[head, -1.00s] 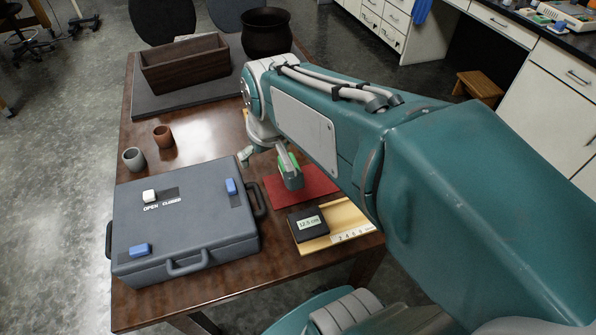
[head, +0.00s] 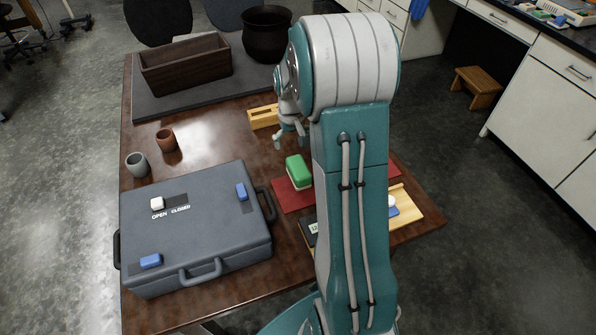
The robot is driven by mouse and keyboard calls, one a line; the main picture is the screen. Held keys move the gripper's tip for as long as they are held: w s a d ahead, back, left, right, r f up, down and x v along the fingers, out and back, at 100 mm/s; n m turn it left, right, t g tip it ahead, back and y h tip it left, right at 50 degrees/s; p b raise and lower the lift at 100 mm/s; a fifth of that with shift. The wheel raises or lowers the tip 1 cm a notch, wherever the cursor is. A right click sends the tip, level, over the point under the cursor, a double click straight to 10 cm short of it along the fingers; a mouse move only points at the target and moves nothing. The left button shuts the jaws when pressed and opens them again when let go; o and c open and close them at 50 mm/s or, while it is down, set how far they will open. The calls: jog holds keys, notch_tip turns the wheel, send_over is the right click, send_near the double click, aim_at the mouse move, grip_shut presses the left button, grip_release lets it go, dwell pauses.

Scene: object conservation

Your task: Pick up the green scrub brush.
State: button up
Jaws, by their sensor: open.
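The green scrub brush (head: 298,168) has a green top and a pale lower edge. It rests on the left part of a red mat (head: 287,199) on the table. My gripper (head: 290,140) is above the table, up and slightly left of the brush in the picture, with its fingers apart and nothing seen between them. It looks clear of the brush. My arm covers the middle of the mat and part of the things to its right.
A grey case (head: 195,235) stands left of the mat. Two small cups, grey (head: 137,166) and brown (head: 166,140), stand behind it. A wooden box (head: 186,66) and dark pot (head: 268,35) are at the back. A yellow wooden block (head: 264,117) is near my gripper.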

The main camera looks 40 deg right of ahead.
aim_at(299, 166)
jog(key=f, duration=0.1)
jog(key=d+f, duration=0.1)
jog(key=f, duration=0.1)
jog(key=shift+w+d, duration=0.2)
jog(key=shift+d, duration=0.15)
jog(key=f, duration=0.5)
jog(key=shift+d, duration=0.2)
jog(key=f, duration=0.5)
jog(key=shift+s+a+f, duration=0.15)
jog(key=shift+s+f, duration=0.2)
jog(key=shift+s, duration=0.05)
jog(key=c, duration=1.1)
